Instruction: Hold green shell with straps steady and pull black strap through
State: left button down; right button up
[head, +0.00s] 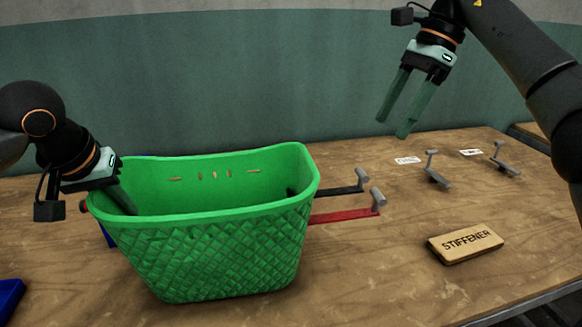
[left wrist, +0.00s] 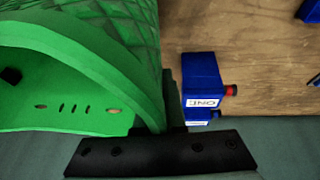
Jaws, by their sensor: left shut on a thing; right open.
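The green shell (head: 215,250), a basket-like tub with a quilted outer wall and several slots in its back wall, stands upright on the table. It also fills the upper left of the left wrist view (left wrist: 85,65). A black strap (head: 335,190) and a red strap (head: 342,216) stick out from its right side, each with a grey upright piece at its end. My left gripper (head: 125,203) is shut on the shell's left rim; its fingertips are partly hidden. My right gripper (head: 395,112) is open and empty, high above the table, up and right of the straps.
A wooden block marked STIFFENER (head: 465,246) lies at the front right. Two grey clamp-like pieces (head: 435,172) (head: 503,160) stand near white labels (head: 408,160) at the back right. A blue box marked ONE (left wrist: 202,80) stands beside the shell. The table between straps and block is clear.

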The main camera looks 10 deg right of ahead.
pick_arm(q)
jog(key=shift+f, duration=0.4)
jog(key=c, duration=0.9)
grip_release()
jog(key=shift+s+r, duration=0.1)
